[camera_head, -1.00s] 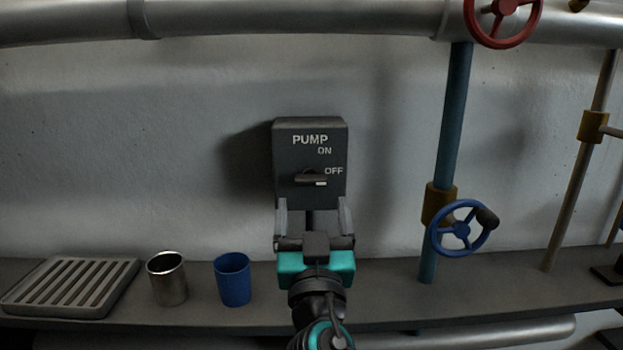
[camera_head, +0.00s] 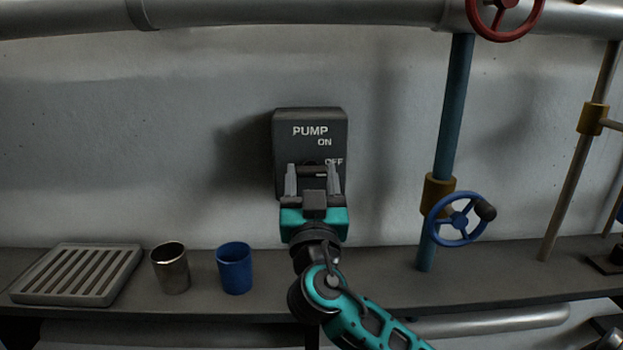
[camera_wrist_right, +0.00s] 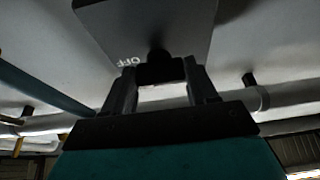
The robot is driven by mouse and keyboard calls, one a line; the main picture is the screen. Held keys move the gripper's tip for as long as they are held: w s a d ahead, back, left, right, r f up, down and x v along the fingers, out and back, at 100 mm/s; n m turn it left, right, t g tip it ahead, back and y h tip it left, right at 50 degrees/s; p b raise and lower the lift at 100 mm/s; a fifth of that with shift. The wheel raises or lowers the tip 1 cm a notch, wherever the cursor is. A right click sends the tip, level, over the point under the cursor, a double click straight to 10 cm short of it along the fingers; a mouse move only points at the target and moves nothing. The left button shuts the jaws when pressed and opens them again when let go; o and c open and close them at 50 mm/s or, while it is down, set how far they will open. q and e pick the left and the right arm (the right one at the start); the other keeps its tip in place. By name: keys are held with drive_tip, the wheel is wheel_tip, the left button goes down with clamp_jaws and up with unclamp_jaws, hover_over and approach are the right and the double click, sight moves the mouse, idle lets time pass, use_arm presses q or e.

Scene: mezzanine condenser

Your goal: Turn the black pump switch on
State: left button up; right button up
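The dark pump box (camera_head: 310,118) is on the wall, marked PUMP, ON and OFF. Its black switch (camera_head: 314,173) lies roughly level, its right end just below the OFF label. My right gripper (camera_head: 313,170) is in front of the lower box, its two fingers apart on either side of the switch. In the right wrist view the switch (camera_wrist_right: 158,70) shows dark between the fingertips of the right gripper (camera_wrist_right: 158,82); I cannot tell whether they touch it. The gripper hides the lower part of the box. My left gripper is not in view.
On the ledge (camera_head: 380,285) stand a slatted tray (camera_head: 75,274), a metal cup (camera_head: 171,268) and a blue cup (camera_head: 235,268). To the right, a blue pipe (camera_head: 455,110) carries a blue valve wheel (camera_head: 458,220). A red wheel (camera_head: 503,20) is above.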

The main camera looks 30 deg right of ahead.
drive_tip(key=c, duration=0.5)
drive_tip(key=shift+c, duration=0.2)
